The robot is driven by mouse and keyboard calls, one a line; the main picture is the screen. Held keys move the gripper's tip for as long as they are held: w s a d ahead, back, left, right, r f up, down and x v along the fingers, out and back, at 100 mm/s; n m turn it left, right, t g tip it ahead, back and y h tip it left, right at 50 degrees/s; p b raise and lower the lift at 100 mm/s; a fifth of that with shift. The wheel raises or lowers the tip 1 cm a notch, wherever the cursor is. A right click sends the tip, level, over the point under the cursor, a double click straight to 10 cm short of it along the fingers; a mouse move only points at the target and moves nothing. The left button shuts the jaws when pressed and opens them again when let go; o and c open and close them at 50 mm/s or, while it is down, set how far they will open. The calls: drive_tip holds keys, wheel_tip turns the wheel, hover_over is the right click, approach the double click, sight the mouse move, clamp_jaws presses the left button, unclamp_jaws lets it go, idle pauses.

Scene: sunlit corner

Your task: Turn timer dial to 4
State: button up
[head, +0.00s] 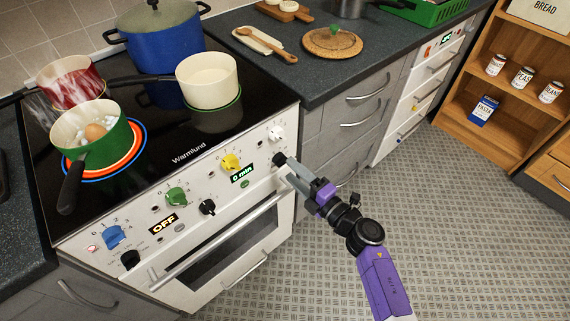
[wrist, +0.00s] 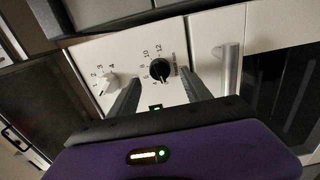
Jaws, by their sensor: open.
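The timer dial is a black round knob on the stove's white front panel, at its right end in the head view (head: 279,159). In the wrist view the black dial (wrist: 160,69) shows with printed numbers around it, among them 8, 10 and 12; its exact setting is too small to read. The timer display (head: 242,174) reads "0 min". My gripper (head: 285,170) is at the dial, and in the wrist view its open fingers (wrist: 161,88) lie on either side of the knob. I cannot tell whether they touch it.
A white knob (wrist: 108,83) sits close beside the dial. Yellow (head: 231,161), green (head: 176,196) and blue (head: 112,236) knobs line the panel. The oven handle (head: 220,240) runs below. A green pot with an egg (head: 90,136) stands on a glowing burner.

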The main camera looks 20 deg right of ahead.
sight(284, 164)
drive_tip(key=shift+x, duration=2.1)
drive_tip(key=shift+c, duration=0.5)
clamp_jaws()
drive_tip(key=shift+m+p, duration=3.05)
drive_tip(key=shift+m, duration=0.75)
